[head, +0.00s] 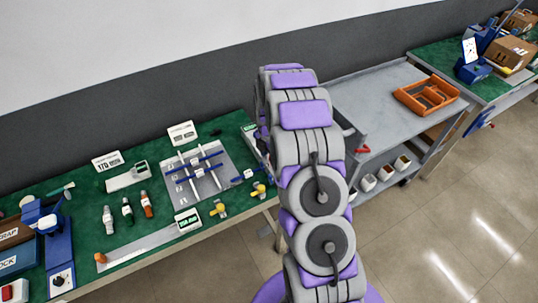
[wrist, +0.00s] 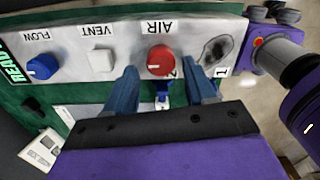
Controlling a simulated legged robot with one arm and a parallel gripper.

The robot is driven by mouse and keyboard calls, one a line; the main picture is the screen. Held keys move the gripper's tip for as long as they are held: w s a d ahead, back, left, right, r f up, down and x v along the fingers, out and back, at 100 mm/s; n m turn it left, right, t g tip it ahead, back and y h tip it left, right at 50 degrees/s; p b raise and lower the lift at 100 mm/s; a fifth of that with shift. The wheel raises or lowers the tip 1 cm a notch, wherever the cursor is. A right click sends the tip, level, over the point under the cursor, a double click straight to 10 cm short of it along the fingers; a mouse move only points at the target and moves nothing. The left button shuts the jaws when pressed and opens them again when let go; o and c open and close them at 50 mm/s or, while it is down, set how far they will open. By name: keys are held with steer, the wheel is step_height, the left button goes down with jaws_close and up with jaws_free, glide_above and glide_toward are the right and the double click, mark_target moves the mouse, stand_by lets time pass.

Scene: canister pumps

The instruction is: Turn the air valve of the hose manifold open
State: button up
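The hose manifold (wrist: 108,30) is a white panel at the top of the wrist view, with its labels upside down. Its AIR valve is a round red knob (wrist: 160,60) with a pale pointer mark. My gripper (wrist: 163,82) is open, its two blue fingers spread to the left and right of the red knob. I cannot tell whether either finger touches it. In the head view my arm covers the gripper and most of the manifold.
On the panel, a white VENT button (wrist: 100,60) and a blue FLOW knob (wrist: 42,66) lie left of the red knob. The green bench (head: 90,190) holds bottles and a rack plate (head: 212,190). A grey cart (head: 375,95) with an orange carrier (head: 428,94) stands to the right.

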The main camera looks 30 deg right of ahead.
steer(key=shift+d+f, duration=0.15)
steer(key=shift+d, duration=0.9)
steer(key=c, duration=0.6)
steer(key=shift+a, duration=0.25)
steer(key=c, duration=0.3)
steer(key=shift+a, duration=0.25)
steer(key=shift+c, duration=0.3)
